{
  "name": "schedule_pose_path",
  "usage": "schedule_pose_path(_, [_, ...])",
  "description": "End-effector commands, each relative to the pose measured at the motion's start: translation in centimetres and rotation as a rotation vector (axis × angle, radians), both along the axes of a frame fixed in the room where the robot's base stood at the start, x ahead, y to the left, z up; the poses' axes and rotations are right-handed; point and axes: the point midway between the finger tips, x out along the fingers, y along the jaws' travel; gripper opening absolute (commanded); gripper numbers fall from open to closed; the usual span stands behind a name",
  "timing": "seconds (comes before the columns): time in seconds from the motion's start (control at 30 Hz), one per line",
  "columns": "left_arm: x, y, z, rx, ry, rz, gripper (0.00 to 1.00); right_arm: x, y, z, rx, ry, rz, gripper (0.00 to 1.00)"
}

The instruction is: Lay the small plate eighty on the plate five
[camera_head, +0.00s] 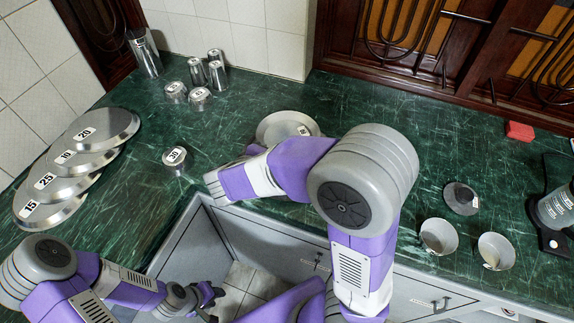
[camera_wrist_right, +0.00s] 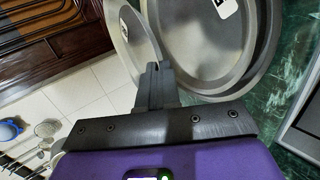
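In the right wrist view, my right gripper (camera_wrist_right: 155,80) is shut on the near rim of a small grey plate (camera_wrist_right: 136,40). This plate is steeply tilted, with a white label whose number I cannot read. A larger grey plate (camera_wrist_right: 205,62) with a partly cut-off label is right behind it; I cannot tell if they touch. In the head view, a grey plate (camera_head: 275,124) with a white label lies on the green counter, partly hidden by my right arm. My right gripper is hidden there. My left gripper (camera_head: 212,297) hangs low near the counter's front edge; its fingers are unclear.
Plates labelled 20, 10, 25 and 15 (camera_head: 45,217) overlap at the left. A small metal item labelled 30 (camera_head: 175,160) stands left of my right arm. Several metal cups (camera_head: 216,75) stand at the back left. Two bowls (camera_head: 438,236) and a red block (camera_head: 519,131) are at the right.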

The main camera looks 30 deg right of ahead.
Motion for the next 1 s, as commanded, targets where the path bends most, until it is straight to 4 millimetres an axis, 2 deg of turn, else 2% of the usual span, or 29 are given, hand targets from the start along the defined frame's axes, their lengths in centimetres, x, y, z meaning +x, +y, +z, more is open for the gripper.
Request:
schedule_pose_path(0.3, [0.0,0.0,-2.4,0.0,-0.001,0.0,0.37,-0.3,0.0,-5.5,-0.003,0.006,-0.017,0.0])
schedule_pose_path(0.53, [0.0,0.0,-3.1,0.0,0.0,0.0,0.37,-0.2,0.0,-7.3,-0.003,0.006,-0.015,0.0])
schedule_pose_path(0.7, [0.0,0.0,-4.2,0.0,0.0,0.0,0.37,-0.3,0.0,-9.8,-0.003,0.006,-0.016,0.0])
schedule_pose_path(1.0, [0.0,0.0,-4.2,0.0,0.0,0.0,0.37,-0.2,0.0,-10.0,0.0,0.004,-0.015,0.0])
